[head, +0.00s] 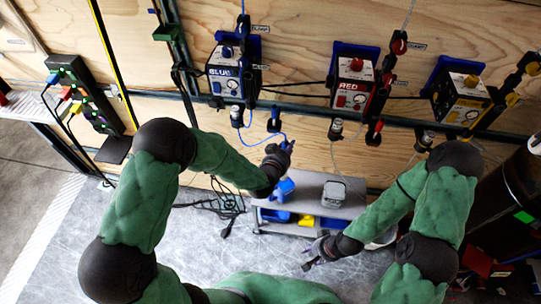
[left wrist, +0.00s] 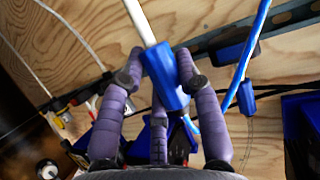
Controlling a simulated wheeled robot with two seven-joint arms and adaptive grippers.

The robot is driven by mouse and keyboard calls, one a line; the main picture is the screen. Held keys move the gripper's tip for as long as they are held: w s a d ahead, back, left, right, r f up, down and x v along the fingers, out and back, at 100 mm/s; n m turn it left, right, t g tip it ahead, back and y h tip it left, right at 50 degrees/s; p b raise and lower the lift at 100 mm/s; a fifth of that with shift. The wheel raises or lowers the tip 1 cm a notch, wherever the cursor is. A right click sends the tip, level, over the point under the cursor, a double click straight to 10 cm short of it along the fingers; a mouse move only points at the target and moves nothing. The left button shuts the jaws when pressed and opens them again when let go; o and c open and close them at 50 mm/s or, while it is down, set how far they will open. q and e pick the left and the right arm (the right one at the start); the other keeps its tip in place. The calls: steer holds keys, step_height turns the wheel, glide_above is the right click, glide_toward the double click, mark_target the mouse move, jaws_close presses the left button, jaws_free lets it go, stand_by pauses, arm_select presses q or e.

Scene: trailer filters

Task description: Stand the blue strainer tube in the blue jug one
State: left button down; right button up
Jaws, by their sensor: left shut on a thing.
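My left gripper (head: 287,148) is above the small grey cart, shut on the blue strainer tube. In the left wrist view, the blue body of the strainer tube (left wrist: 165,82) lies between the purple fingers, with a white stem reaching up. A blue hose shows to its right. The blue jug (head: 284,187) stands on the cart top, just below my left gripper and partly hidden by it. The strainer tube is apart from the jug as far as I can see. My right gripper (head: 309,260) is low, in front of the cart, open and empty.
The grey cart (head: 311,190) also carries a clear container (head: 334,192), with blue and yellow bins below. Blue (head: 224,78), red (head: 352,82) and yellow (head: 460,100) pump units hang on the wooden wall. Cables lie on the floor left of the cart.

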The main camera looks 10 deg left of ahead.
arm_select(q)
steer(key=b, duration=0.9)
glide_above(287, 173)
step_height(287, 173, down, 10)
steer(key=shift+f, duration=3.4)
steer(key=c, duration=0.8)
jaws_free()
steer(key=v, duration=1.2)
